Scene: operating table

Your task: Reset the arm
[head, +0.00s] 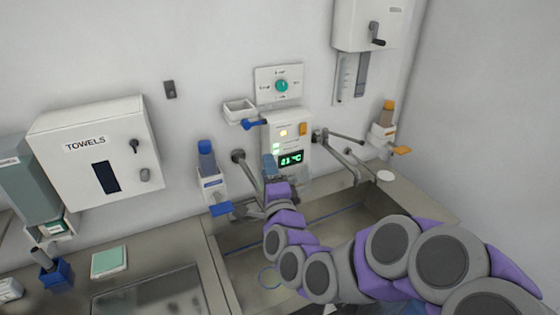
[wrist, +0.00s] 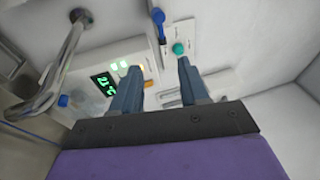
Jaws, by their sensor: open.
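My arm, grey and purple, reaches from the lower right of the head view over the metal sink (head: 330,222). My gripper (head: 270,165) is in front of the wall control panel (head: 286,130), seen mostly from behind. In the wrist view my gripper (wrist: 157,66) shows two blue-grey fingers apart with nothing between them. The panel's green digital display (wrist: 105,84) is left of the fingers there. The teal round knob (wrist: 179,48) sits above the right finger. I cannot tell whether a finger touches the panel.
Metal taps (head: 345,160) flank the panel; one tap (wrist: 66,60) curves at the wrist view's left. A blue-capped dispenser (head: 210,172) and an orange-capped dispenser (head: 385,122) hang on the wall. A towel box (head: 92,145) is at left. Blue lever (head: 250,124) sticks out.

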